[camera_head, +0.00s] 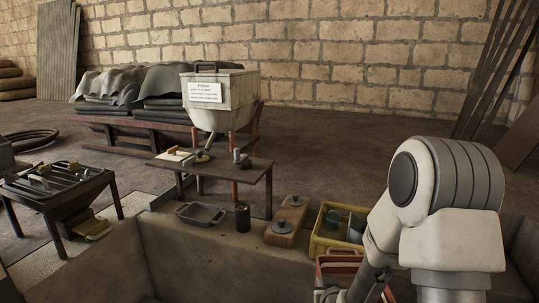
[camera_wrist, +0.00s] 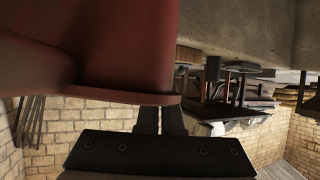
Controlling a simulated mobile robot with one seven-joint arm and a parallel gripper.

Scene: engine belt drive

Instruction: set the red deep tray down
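The red deep tray (camera_head: 338,260) shows at the bottom of the head view, in front of the yellow crate and partly covered by my arm. In the wrist view the tray (camera_wrist: 120,50) is large and close, filling the upper left, with its rim at my fingers. My gripper (camera_wrist: 161,108) appears shut on that rim, with the fingertips partly hidden behind it. In the head view my gripper is mostly hidden by my arm and the frame's lower edge. Whether the tray touches a surface below cannot be told.
A yellow crate (camera_head: 322,240) with green and grey things stands just behind the tray. A wooden block with dark knobs (camera_head: 284,234), a dark cylinder (camera_head: 242,217) and a shallow grey tray (camera_head: 201,214) sit to the left on a pale ledge (camera_head: 190,245). A low table (camera_head: 240,172) stands behind.

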